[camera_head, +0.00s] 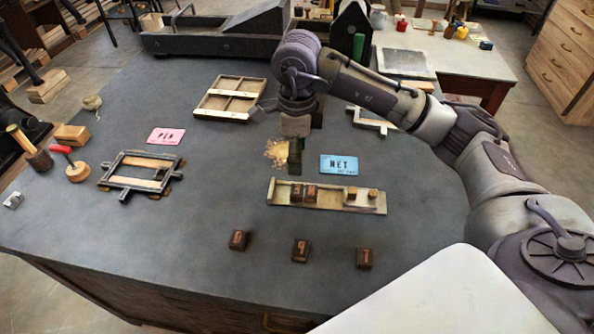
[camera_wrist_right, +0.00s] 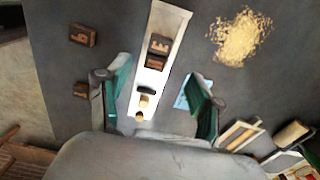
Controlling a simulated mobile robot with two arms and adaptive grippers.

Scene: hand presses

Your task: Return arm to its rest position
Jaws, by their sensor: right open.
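My right arm comes in from the right in the head view. Its right gripper (camera_head: 295,168) points down above the back edge of the composing tray (camera_head: 330,207). In the wrist view the right gripper (camera_wrist_right: 163,82) has its two fingers wide apart, with nothing between them but the tray (camera_wrist_right: 172,25) below. Two dark brown type blocks (camera_head: 304,194) stand side by side in the tray's left part; they also show in the wrist view (camera_wrist_right: 158,50). Small light pieces (camera_head: 352,192) sit at its right. My left gripper is not seen.
Loose type blocks (camera_head: 239,240), (camera_head: 300,250), (camera_head: 364,258) lie in front of the tray. A blue card (camera_head: 339,165) and a gold-coloured patch (camera_head: 277,153) lie behind it. A pink card (camera_head: 166,136), dark frame (camera_head: 140,173) and wooden divided tray (camera_head: 231,97) lie left.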

